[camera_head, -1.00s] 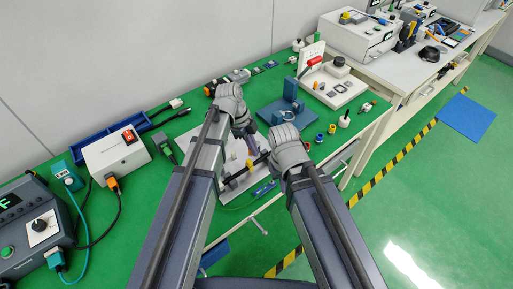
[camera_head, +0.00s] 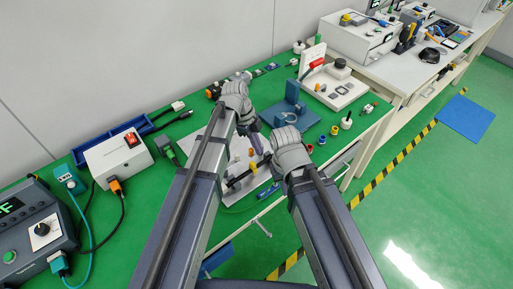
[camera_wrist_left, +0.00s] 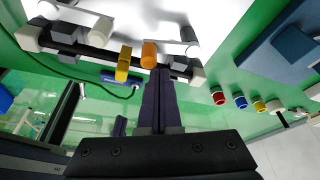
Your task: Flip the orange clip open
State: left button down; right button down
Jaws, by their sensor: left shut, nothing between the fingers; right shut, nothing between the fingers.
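The orange clip (camera_wrist_left: 149,54) sits on a dark bar (camera_wrist_left: 100,42) in the left wrist view, beside a yellow clip (camera_wrist_left: 124,64). The orange clip also shows small in the head view (camera_head: 252,152). My left gripper (camera_wrist_left: 160,74) is shut and empty, its tips just below and slightly right of the orange clip. I cannot tell whether they touch it. In the head view the left gripper (camera_head: 259,149) reaches down over the pale plate. My right gripper (camera_head: 272,160) is close by on the right, shut, its fingers mostly hidden by its own wrist.
The bar lies over a pale plate (camera_head: 228,157) on the green bench. A blue block fixture (camera_head: 286,117) and several small coloured caps (camera_head: 322,139) stand to the right. A white box with a red switch (camera_head: 118,158) and a blue tray (camera_head: 92,148) are on the left.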

pick_arm(q)
jog(key=shift+d, duration=0.1)
jog(key=shift+s+d, duration=0.35)
jog(key=shift+s, duration=0.1)
jog(key=shift+s+d, duration=0.8)
jog(key=shift+s, duration=0.05)
jog(key=w+d+p+v, duration=0.1)
jog(key=p+v, duration=0.8)
jog(key=v, duration=0.1)
jog(key=shift+s, duration=0.1)
